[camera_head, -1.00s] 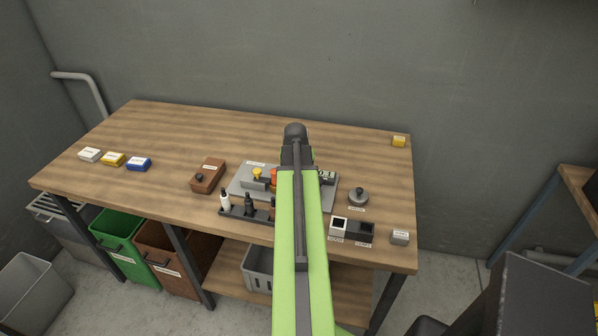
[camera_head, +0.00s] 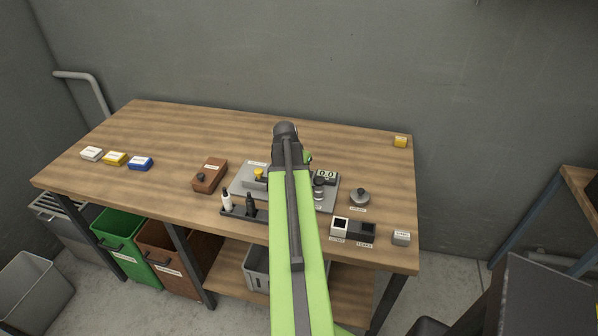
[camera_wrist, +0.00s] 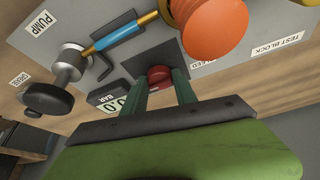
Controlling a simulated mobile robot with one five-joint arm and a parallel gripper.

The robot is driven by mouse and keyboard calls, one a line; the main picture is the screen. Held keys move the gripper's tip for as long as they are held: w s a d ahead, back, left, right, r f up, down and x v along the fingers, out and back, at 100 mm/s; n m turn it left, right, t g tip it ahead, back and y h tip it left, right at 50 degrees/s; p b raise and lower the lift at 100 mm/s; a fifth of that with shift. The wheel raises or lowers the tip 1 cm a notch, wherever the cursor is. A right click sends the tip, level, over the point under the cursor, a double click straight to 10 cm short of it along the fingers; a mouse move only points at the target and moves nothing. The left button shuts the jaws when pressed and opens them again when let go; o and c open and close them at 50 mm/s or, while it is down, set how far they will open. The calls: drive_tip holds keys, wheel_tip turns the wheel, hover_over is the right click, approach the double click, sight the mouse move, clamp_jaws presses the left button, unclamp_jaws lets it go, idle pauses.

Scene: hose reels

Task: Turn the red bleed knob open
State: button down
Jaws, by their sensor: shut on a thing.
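The red bleed knob (camera_wrist: 158,75) is a small round knob on a dark square plate of the test block, in the wrist view. My gripper (camera_wrist: 158,88) has its two green fingers on either side of the knob and is shut on it. My arm hides the knob in the head view. The grey test block base (camera_head: 240,190) lies on the bench. A large orange part (camera_wrist: 212,30) stands beside the knob, with a blue and brass line (camera_wrist: 120,34) running from it toward the pump side.
A bottle rack (camera_head: 238,212) stands in front. A brown box (camera_head: 209,176) sits left, and a grey round part (camera_head: 359,196) right.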

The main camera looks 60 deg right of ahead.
drive_tip(key=c, duration=1)
unclamp_jaws()
drive_tip(key=shift+o, duration=0.2)
drive_tip(key=p+v, duration=1.6)
drive_tip(key=v, duration=0.1)
drive_tip(key=shift+r, duration=0.3)
